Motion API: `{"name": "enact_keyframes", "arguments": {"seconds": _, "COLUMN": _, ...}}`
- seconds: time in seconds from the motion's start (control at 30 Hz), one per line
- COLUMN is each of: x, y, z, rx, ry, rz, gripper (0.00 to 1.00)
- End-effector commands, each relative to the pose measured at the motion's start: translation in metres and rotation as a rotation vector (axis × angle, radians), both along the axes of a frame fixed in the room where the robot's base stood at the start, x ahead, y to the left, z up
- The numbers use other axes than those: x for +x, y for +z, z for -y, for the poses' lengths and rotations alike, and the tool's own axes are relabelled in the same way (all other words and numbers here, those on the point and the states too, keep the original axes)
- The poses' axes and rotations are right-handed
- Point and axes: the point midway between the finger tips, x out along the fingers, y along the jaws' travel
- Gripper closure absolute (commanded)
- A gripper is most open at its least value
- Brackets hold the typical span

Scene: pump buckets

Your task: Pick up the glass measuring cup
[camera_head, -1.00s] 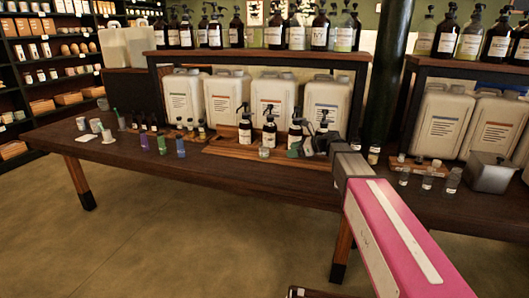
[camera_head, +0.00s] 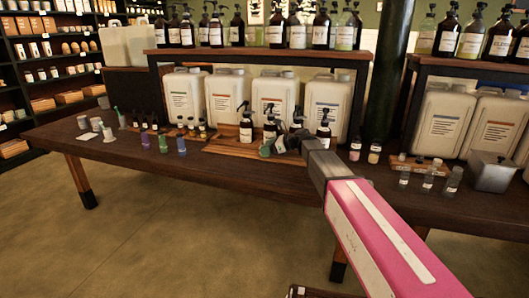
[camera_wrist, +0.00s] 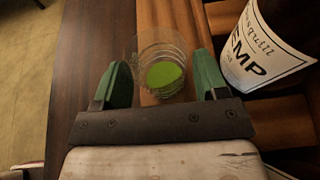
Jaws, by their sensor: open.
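The glass measuring cup (camera_wrist: 160,58) is a small clear vessel that shows bright green at its base in the wrist view. It stands at the edge of the slatted wooden tray. My gripper (camera_wrist: 163,75) is open, with its green fingers on either side of the cup's near part. I cannot tell whether either finger touches the glass. In the head view the cup (camera_head: 265,151) is a small pale shape just left of my gripper (camera_head: 279,146).
A dark pump bottle with a white label (camera_wrist: 265,45) stands close to the right finger. The wooden tray (camera_head: 225,144) holds several pump bottles. Large white canisters (camera_head: 270,97) stand behind. The dark table (camera_head: 215,165) is bare in front of the tray.

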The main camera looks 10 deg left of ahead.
Motion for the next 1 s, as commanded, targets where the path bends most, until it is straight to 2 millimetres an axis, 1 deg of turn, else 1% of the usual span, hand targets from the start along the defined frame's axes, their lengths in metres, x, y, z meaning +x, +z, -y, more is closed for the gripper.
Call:
{"name": "enact_keyframes", "arguments": {"seconds": 0.03, "x": 0.002, "y": -0.003, "z": -0.007, "rx": 0.0, "ry": 0.001, "rz": 0.0, "gripper": 0.33}}
{"name": "enact_keyframes", "arguments": {"seconds": 0.1, "x": 0.002, "y": -0.005, "z": -0.013, "rx": 0.0, "ry": 0.001, "rz": 0.0, "gripper": 0.33}}
{"name": "enact_keyframes", "arguments": {"seconds": 0.33, "x": 0.001, "y": -0.006, "z": -0.015, "rx": 0.0, "ry": -0.001, "rz": 0.0, "gripper": 0.33}}
{"name": "enact_keyframes", "arguments": {"seconds": 0.37, "x": 0.001, "y": -0.006, "z": -0.015, "rx": 0.0, "ry": -0.001, "rz": 0.0, "gripper": 0.37}}
{"name": "enact_keyframes", "arguments": {"seconds": 0.4, "x": 0.001, "y": -0.006, "z": -0.015, "rx": 0.0, "ry": -0.001, "rz": 0.0, "gripper": 0.5}}
{"name": "enact_keyframes", "arguments": {"seconds": 0.47, "x": 0.001, "y": -0.006, "z": -0.015, "rx": 0.0, "ry": -0.001, "rz": 0.0, "gripper": 0.69}}
{"name": "enact_keyframes", "arguments": {"seconds": 0.53, "x": 0.001, "y": -0.006, "z": -0.015, "rx": 0.0, "ry": -0.001, "rz": 0.0, "gripper": 0.71}}
{"name": "enact_keyframes", "arguments": {"seconds": 0.57, "x": 0.001, "y": -0.006, "z": -0.015, "rx": 0.0, "ry": -0.001, "rz": 0.0, "gripper": 0.74}}
{"name": "enact_keyframes", "arguments": {"seconds": 0.83, "x": 0.001, "y": -0.005, "z": -0.015, "rx": 0.001, "ry": -0.001, "rz": 0.0, "gripper": 0.75}}
{"name": "enact_keyframes", "arguments": {"seconds": 1.0, "x": 0.001, "y": 0.004, "z": -0.015, "rx": 0.0, "ry": 0.0, "rz": 0.0, "gripper": 0.75}}
